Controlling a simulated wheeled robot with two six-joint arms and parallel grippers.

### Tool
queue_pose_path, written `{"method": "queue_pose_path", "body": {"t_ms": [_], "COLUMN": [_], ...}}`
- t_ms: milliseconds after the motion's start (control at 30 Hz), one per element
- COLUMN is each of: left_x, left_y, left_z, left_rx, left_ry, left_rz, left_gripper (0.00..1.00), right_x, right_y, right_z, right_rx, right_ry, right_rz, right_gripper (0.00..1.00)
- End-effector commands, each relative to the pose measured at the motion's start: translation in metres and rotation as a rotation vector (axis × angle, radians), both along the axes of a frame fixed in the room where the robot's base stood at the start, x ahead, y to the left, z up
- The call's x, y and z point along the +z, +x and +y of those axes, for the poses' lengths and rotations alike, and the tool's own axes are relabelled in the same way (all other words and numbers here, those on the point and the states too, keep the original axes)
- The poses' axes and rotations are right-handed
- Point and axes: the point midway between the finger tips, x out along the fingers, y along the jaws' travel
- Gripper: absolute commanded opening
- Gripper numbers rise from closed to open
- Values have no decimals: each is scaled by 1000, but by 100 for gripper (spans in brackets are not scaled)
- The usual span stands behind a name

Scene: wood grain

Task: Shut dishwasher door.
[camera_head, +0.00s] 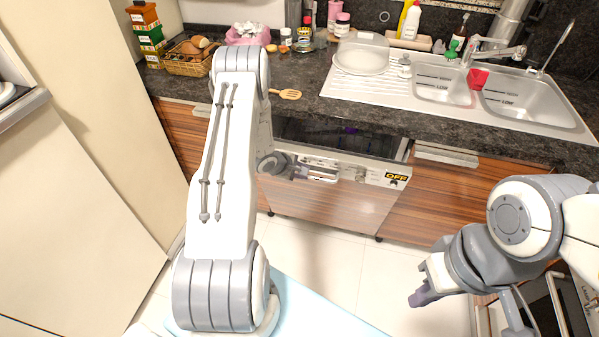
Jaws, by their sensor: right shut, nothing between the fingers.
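The dishwasher door (335,205) has a wood-grain front and a pale top panel marked "OFF". It is partly open, tilted out from the counter, with a dark gap above its top edge. My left arm crosses in front of its left side. A small grey end part of that arm, seemingly my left gripper (298,171), is at the door's top panel. It is largely hidden, so I cannot tell its jaws or whether it touches. My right gripper (424,297) is shut and empty, over the floor to the right, well apart from the door.
The dark countertop (310,100) runs above the dishwasher. It carries a sink (440,85), a clear-lidded dish (362,58), a wooden spatula (287,94) and a bread basket (188,62). Wooden cabinets flank the door. Pale floor tiles (325,270) in front are clear.

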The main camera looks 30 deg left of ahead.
Motion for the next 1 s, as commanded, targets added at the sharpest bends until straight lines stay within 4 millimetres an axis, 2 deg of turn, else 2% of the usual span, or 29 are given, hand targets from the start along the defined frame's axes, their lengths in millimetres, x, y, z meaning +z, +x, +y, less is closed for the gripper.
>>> {"method": "queue_pose_path", "body": {"t_ms": [200,533,567,600,633,700,767,867,933,1000], "left_x": [20,22,22,23,24,33,45,80,111,144], "left_y": [-19,-23,-23,-22,-21,-16,-10,0,0,-11], "left_z": [5,5,5,4,3,-3,-13,-44,-76,-113], "left_rx": [-1,-2,-2,-5,-11,-44,-100,-255,-401,-566], "left_ry": [0,-2,-1,2,10,52,123,304,453,595], "left_rz": [3,6,6,5,6,8,13,32,54,82], "left_gripper": [30,30,22,7,0,0,0,0,0,0], "right_x": [-2,-2,-2,-2,-2,-1,-1,-1,-1,-2], "right_y": [0,0,0,0,0,0,0,0,0,0], "right_z": [0,0,0,0,0,0,0,0,0,0], "right_rx": [0,0,0,0,0,0,0,0,0,0], "right_ry": [0,0,0,0,0,0,0,0,0,0], "right_rz": [0,0,0,0,0,0,0,0,0,0], "right_gripper": [0,0,0,0,0,0,0,0,0,0]}}
